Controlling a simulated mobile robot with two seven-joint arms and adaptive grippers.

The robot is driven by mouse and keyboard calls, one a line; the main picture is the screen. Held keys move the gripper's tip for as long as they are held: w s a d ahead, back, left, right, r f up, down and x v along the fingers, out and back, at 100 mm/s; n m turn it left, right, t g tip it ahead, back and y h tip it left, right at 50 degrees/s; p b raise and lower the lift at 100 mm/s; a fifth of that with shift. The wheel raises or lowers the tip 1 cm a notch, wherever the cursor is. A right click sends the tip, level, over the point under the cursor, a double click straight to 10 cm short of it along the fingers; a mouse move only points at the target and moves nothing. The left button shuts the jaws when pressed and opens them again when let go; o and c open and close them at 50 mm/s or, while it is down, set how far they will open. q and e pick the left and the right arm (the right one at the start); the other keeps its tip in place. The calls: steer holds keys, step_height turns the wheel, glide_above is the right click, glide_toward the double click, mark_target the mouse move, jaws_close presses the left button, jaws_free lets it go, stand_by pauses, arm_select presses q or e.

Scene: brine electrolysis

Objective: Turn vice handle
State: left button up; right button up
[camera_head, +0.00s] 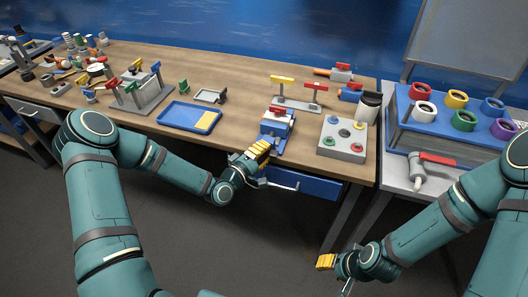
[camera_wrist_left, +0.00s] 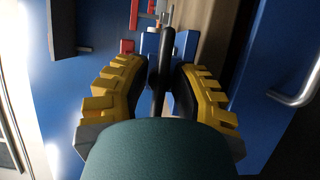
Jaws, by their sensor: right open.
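A blue and grey vice (camera_head: 276,128) stands at the front edge of the wooden workbench, with a red part on top. My left gripper (camera_head: 258,152) is just in front of the vice, at the bench edge. In the left wrist view its yellow ridged fingers (camera_wrist_left: 160,88) stand apart on both sides of a thin dark bar (camera_wrist_left: 161,65), which looks like the vice handle. Narrow gaps seem to show beside the bar; contact is not clear. My right gripper (camera_head: 335,270) is open and empty, low in front of the bench.
A blue drawer (camera_head: 308,184) with a metal handle sits under the bench, close to my left gripper. A blue tray (camera_head: 180,116) lies left of the vice. A grey button box (camera_head: 342,139) stands to its right. A rack of coloured rings (camera_head: 455,122) is further right.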

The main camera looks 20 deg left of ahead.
arm_select(q)
jaws_close()
steer(key=shift+m, duration=0.4)
steer(key=m+g+y, duration=0.1)
steer(key=m, duration=0.2)
steer(key=shift+r, duration=0.1)
steer(key=shift+d+m+g+y+b, duration=0.1)
steer(key=shift+m+g+y+b, duration=0.35)
steer(key=shift+m, duration=0.75)
steer(key=m+y+b, duration=0.1)
steer(key=m, duration=0.1)
steer(key=shift+m+g+y+b, duration=0.25)
steer(key=shift+m+g+b, duration=0.05)
steer(key=shift+g+b, duration=0.1)
steer(key=shift+m+y+b, duration=1.2)
steer(key=shift+m+b, duration=0.15)
steer(key=shift+m, duration=0.35)
